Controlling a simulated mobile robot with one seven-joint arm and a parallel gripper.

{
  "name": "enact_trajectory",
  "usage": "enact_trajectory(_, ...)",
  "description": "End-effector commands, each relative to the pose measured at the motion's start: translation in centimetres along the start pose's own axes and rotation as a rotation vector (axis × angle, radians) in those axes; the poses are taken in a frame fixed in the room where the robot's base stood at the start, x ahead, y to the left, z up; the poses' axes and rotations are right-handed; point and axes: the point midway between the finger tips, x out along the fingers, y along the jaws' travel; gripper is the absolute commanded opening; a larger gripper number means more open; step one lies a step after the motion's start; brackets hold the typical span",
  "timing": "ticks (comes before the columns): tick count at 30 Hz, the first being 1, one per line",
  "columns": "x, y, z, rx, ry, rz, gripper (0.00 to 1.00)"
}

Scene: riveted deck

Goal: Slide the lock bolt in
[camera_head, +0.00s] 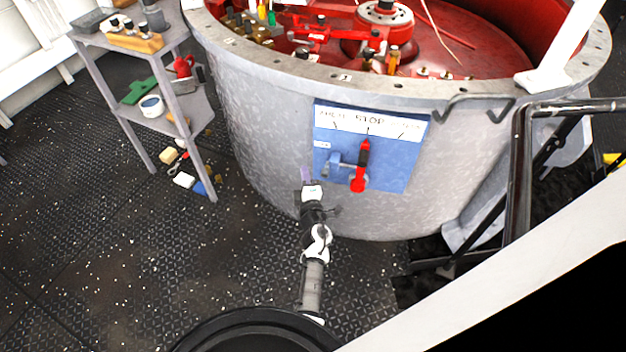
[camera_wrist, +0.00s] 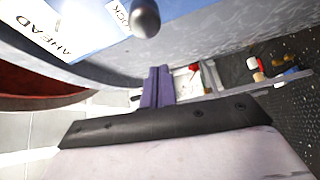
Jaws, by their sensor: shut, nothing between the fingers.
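The blue panel (camera_head: 391,178) on the side of the grey drum carries a white label strip and an upright red lever (camera_head: 361,168). The lock bolt (camera_head: 338,163), blue-grey, sits on the panel's left half, left of the lever. In the wrist view a dark rounded knob (camera_wrist: 146,18), seemingly the bolt's, shows beside the "LOCK" label. My gripper (camera_head: 306,175) is at the panel's left edge, left of the bolt. Its purple fingers (camera_wrist: 158,85) are together and empty, apart from the knob. How far the bolt is in its bracket is too small to tell.
The grey drum (camera_head: 255,130) curves around the panel, with red machinery inside. A grey shelf (camera_head: 178,115) with tools stands at left. A black handrail (camera_head: 519,170) is at right. The dark deck floor (camera_head: 110,270) is open at lower left.

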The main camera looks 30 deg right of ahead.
Motion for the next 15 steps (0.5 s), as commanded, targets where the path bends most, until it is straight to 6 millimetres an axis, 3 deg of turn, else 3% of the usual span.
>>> enact_trajectory(1,-1.6,-0.2,0.2,0.001,-0.004,-0.005,0.00)
enact_trajectory(6,-5.3,-0.2,0.1,0.001,-0.001,-0.004,0.00)
enact_trajectory(15,-9.4,-0.2,0.0,0.001,0.002,-0.002,0.00)
